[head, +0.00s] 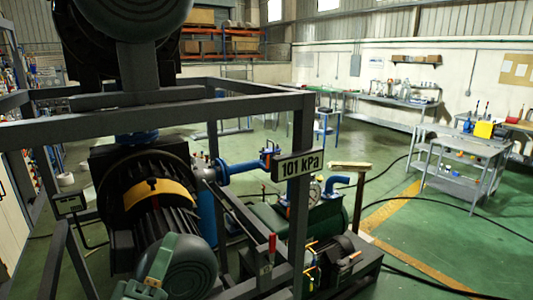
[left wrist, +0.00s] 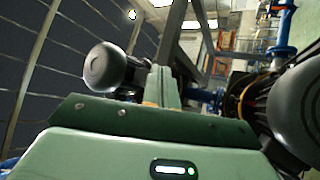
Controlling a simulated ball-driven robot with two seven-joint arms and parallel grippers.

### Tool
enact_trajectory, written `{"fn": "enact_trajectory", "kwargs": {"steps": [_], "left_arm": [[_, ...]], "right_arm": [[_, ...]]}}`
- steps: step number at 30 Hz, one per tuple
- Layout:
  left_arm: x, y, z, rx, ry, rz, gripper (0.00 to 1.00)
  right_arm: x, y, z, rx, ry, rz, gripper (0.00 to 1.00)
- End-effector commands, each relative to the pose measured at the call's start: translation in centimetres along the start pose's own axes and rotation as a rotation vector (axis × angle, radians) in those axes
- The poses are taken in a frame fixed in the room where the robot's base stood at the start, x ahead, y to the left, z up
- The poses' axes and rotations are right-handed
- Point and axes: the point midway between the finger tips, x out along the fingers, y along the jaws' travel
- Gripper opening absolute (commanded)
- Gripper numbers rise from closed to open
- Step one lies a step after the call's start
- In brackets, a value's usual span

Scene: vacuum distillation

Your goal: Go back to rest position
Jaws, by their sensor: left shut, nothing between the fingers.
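My left gripper (head: 163,256) is low in the head view, in front of the black finned pump with its yellow band (head: 160,190). It is pale green, shut and empty. In the left wrist view, its pale housing with a lit green indicator fills the bottom, and its closed fingers (left wrist: 157,86) point away from the camera. A rounded motor end (head: 190,268) shows just right of the gripper in the head view; I cannot tell whether they touch. My right gripper is not in view.
A grey steel frame (head: 245,97) with a "101 kPa" sign (head: 298,165) surrounds the pump. A blue pipe valve (head: 268,155) and a green tank unit (head: 320,217) stand to its right. Grey benches (head: 465,145) stand farther right. Green floor between is mostly clear, with dark hoses.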

Motion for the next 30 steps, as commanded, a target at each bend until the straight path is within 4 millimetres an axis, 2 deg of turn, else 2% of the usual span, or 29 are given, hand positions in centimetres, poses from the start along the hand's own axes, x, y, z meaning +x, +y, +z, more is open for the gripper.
{"fn": "enact_trajectory", "kwargs": {"steps": [1,3,5,6,8,10,12,15,19,21,26,29,30], "left_arm": [[-1.8,-1.4,2.6,0.21,-0.152,-0.059,0.0],[-5.0,-4.4,5.7,0.519,-0.385,-0.162,0.0],[-8.4,-7.6,7.0,0.759,-0.582,-0.267,0.0],[-10.8,-9.6,7.2,0.902,-0.707,-0.34,0.0],[-14.3,-12.2,6.6,1.079,-0.872,-0.447,0.0],[-17.9,-14.3,5.2,1.242,-1.034,-0.562,0.0],[-21.2,-15.6,3.3,1.374,-1.179,-0.673,0.0],[-25.3,-16.5,0.2,1.527,-1.359,-0.827,0.0],[-29.9,-16.1,-4.2,1.685,-1.574,-1.031,0.0],[-31.4,-19.9,-1.6,1.636,-1.591,-0.994,0.0],[-35.4,-26.6,2.6,1.541,-1.647,-0.954,0.0],[-38.9,-31.2,5.7,1.466,-1.683,-0.932,0.0],[-40.8,-33.1,7.1,1.431,-1.7,-0.925,0.0]], "right_arm": [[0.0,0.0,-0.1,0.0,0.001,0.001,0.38],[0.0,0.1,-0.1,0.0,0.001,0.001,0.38],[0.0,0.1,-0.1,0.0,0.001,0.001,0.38],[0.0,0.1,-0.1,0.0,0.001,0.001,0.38],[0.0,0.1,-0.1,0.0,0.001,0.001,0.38],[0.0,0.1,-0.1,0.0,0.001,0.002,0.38],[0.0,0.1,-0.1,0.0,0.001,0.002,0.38],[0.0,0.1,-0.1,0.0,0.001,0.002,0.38],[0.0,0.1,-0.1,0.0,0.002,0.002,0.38],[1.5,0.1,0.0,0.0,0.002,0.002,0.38],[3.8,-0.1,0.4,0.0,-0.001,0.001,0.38],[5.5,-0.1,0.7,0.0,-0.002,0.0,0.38],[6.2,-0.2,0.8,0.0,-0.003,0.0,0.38]]}}
